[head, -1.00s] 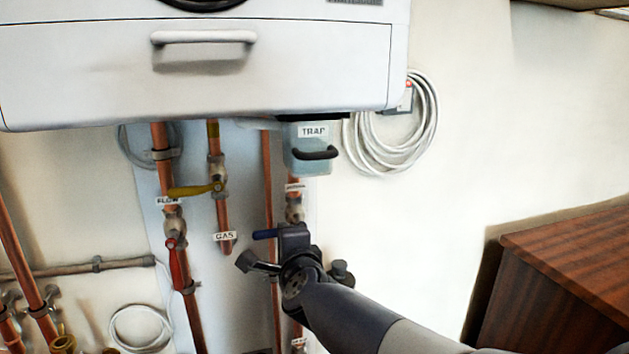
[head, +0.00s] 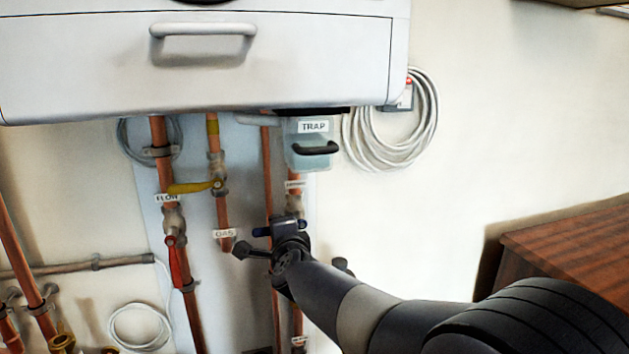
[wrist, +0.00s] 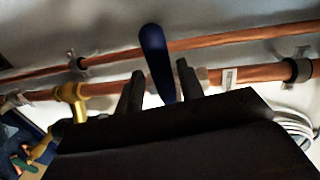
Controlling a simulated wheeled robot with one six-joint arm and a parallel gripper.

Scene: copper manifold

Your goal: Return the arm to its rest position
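My arm reaches in from the lower right of the head view. My gripper (wrist: 162,88) is at the valve on the right-hand copper pipe, below the trap. In the wrist view its two dark fingers stand apart, with the blue lever (wrist: 156,60) between them and some space visible beside it. The blue lever (head: 262,232) points left in the head view, partly hidden by my wrist. The fingertips are hard to make out there, and I cannot tell whether a finger touches the lever.
The trap (head: 312,152) hangs under the white boiler (head: 300,60), close above my wrist. The yellow gas lever (head: 193,187) points left; the red flow lever (head: 176,264) hangs down. A cable coil (head: 428,125) is on the wall. A wooden cabinet (head: 575,250) stands at right.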

